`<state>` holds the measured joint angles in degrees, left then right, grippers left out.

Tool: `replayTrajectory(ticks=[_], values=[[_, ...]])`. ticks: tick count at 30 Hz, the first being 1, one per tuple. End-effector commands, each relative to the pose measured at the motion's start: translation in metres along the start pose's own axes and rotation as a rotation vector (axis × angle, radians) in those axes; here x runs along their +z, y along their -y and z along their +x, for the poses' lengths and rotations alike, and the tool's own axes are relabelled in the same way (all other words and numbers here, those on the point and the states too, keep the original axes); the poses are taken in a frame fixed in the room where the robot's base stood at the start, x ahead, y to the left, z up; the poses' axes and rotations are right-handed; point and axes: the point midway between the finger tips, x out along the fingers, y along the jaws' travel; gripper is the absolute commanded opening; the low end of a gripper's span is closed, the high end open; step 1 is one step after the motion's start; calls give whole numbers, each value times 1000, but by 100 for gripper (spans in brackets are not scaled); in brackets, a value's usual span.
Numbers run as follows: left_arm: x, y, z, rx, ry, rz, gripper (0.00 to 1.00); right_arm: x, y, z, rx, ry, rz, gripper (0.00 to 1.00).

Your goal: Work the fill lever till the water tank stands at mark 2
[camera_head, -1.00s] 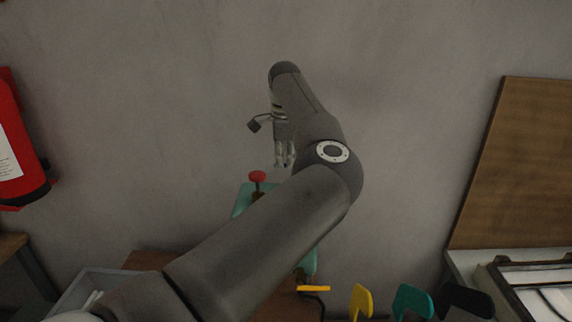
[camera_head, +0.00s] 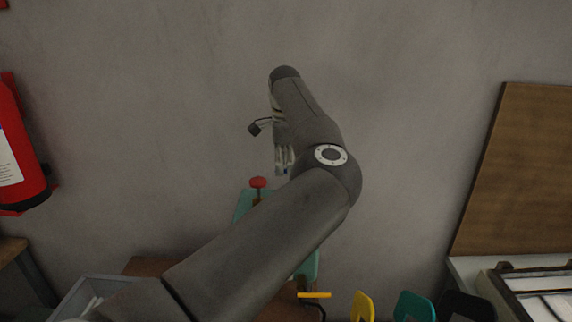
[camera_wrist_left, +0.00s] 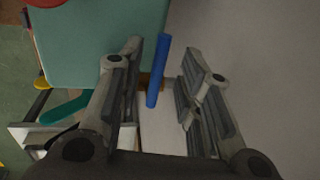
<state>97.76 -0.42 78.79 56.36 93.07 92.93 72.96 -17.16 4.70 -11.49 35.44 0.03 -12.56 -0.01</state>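A blue bar (camera_wrist_left: 158,70), which looks like the fill lever, stands between the fingers of my left gripper (camera_wrist_left: 162,58) in the left wrist view. The fingers are apart, with a gap to the bar on the right; contact on the left is unclear. The teal machine body (camera_wrist_left: 95,40) lies just beyond the left finger. In the head view my left gripper (camera_head: 284,160) is above and right of a red knob (camera_head: 258,182) on the teal machine (camera_head: 243,204). My left arm hides most of the machine there. I cannot make out the tank level or its marks.
A yellow handle (camera_head: 314,295) sticks out at the machine's lower end. Yellow, teal and black boards (camera_head: 414,306) stand at the bottom right. A grey bin (camera_head: 88,290) is at lower left, a fire extinguisher (camera_head: 15,150) on the left wall, a brown board (camera_head: 515,170) at right.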

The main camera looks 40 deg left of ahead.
Motion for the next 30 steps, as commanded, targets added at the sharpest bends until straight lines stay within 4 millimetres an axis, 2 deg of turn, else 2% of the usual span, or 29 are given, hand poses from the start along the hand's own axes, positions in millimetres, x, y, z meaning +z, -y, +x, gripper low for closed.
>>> replayTrajectory(ticks=[15,21,30], values=[[0,1,-97,-3,-1,1,33,0,2,0,-2,0,1,0],[0,0,-114,-1,0,1,33,0,2,0,-2,0,1,0],[0,0,-116,-1,0,1,33,0,2,0,-2,0,1,0]])
